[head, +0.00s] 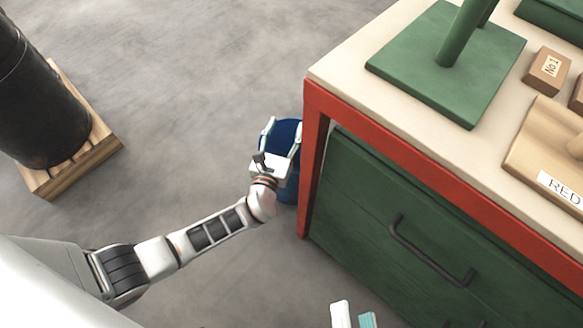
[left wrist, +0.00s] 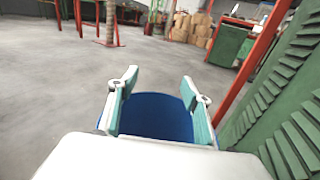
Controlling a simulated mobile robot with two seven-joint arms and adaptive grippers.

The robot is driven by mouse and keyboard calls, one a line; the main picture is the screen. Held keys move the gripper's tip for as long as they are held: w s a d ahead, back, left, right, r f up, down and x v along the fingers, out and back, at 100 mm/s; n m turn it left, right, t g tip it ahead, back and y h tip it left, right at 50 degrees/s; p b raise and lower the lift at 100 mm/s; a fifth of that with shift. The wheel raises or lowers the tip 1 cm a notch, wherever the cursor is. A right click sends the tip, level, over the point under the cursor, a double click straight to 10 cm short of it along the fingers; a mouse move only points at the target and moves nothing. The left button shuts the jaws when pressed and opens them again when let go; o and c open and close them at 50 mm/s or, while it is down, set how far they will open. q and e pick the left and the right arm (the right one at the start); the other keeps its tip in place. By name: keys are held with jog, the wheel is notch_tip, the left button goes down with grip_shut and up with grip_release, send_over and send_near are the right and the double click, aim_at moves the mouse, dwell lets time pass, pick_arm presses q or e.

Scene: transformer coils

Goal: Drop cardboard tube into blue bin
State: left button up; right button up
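The blue bin (head: 285,130) stands on the floor against the left side of the bench, partly hidden by my left gripper. My left gripper (head: 282,128) is over the bin with its fingers spread apart and nothing between them. In the left wrist view, the open fingers (left wrist: 159,85) frame the blue interior of the bin (left wrist: 158,118). I cannot make out a cardboard tube in either view; the bottom of the bin is hidden. My right gripper (head: 354,316) shows only its fingertips at the bottom edge of the head view, apart and with nothing visible between them.
The bench has a red frame (head: 313,130) and a green drawer front (head: 370,210). On it stand a green stand (head: 450,65), small wooden blocks (head: 547,70) and a board labelled RED (head: 545,150). A dark cylinder (head: 40,100) stands on a wooden pallet (head: 100,150). Floor between is clear.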

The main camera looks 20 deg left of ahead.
pick_arm(q)
jog(key=shift+s, duration=0.1)
jog(key=s, duration=0.7)
jog(key=shift+s+d, duration=0.15)
jog(key=shift+d, duration=0.3)
